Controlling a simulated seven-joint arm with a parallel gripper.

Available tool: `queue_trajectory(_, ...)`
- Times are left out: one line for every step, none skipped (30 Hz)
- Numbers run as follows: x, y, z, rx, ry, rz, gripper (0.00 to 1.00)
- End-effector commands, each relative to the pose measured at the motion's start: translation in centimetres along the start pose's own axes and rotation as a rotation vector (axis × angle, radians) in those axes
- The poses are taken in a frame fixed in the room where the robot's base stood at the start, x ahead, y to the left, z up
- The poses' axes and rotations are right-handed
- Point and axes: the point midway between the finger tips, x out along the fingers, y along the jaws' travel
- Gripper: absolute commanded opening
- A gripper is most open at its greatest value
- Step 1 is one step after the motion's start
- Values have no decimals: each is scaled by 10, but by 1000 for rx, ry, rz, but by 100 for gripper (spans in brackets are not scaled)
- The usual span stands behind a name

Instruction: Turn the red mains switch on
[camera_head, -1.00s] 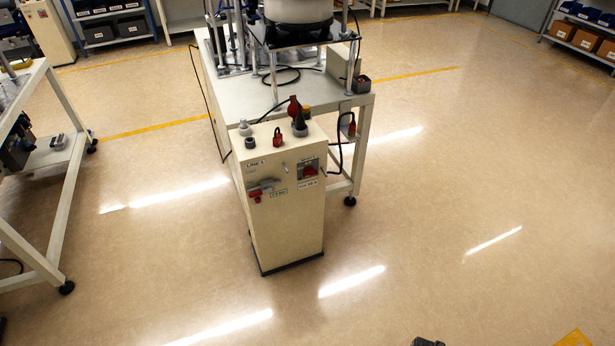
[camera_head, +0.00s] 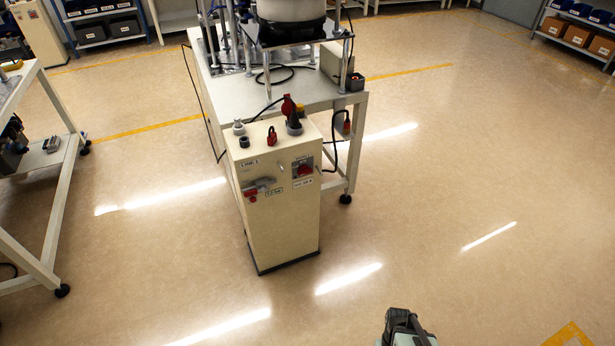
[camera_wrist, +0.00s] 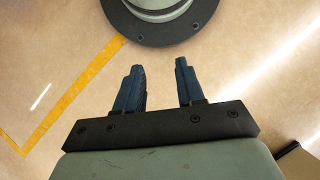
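The red mains switch (camera_head: 303,170) is a red rotary knob on a grey plate. It sits on the upper right of the front face of a cream cabinet (camera_head: 285,225), with a white label below it. The knob is small here, and I cannot read its position. My gripper (camera_wrist: 158,66) has two dark blue fingers, apart and with nothing between them in the wrist view. In the head view my arm's end (camera_head: 404,328) shows at the bottom edge, in front of and right of the cabinet, well away from the switch.
A grey lever with a red part (camera_head: 258,188) is left of the switch. A red padlock-like piece (camera_head: 271,136) and a red-and-black connector (camera_head: 290,112) are on the cabinet top. A machine table (camera_head: 345,100) stands behind. The floor before the cabinet is clear.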

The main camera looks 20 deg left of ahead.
Motion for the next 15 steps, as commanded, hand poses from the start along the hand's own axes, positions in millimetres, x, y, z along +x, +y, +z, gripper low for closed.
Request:
queue_trajectory(-9, -9, -16, -27, 23, 14, 38)
queue_trajectory(-14, -13, -23, -41, 34, 23, 38)
queue_trajectory(-20, -18, -33, -60, 49, 36, 38)
queue_trajectory(-25, -22, -40, -73, 61, 46, 38)
queue_trajectory(-30, -26, -46, -88, 72, 56, 38)
queue_trajectory(-37, -32, -56, -106, 88, 72, 38)
queue_trajectory(-42, -36, -64, -120, 104, 85, 38)
queue_trajectory(-47, -40, -72, -133, 123, 96, 38)
queue_trajectory(-55, -45, -84, -152, 153, 111, 38)
queue_trajectory(-60, -49, -94, -166, 181, 124, 38)
queue_trajectory(-66, -54, -104, -180, 210, 136, 38)
queue_trajectory(-75, -61, -119, -202, 255, 152, 38)
queue_trajectory(-82, -66, -131, -221, 293, 165, 38)
queue_trajectory(-91, -72, -144, -244, 336, 178, 38)
queue_trajectory(-103, -80, -162, -280, 397, 198, 38)
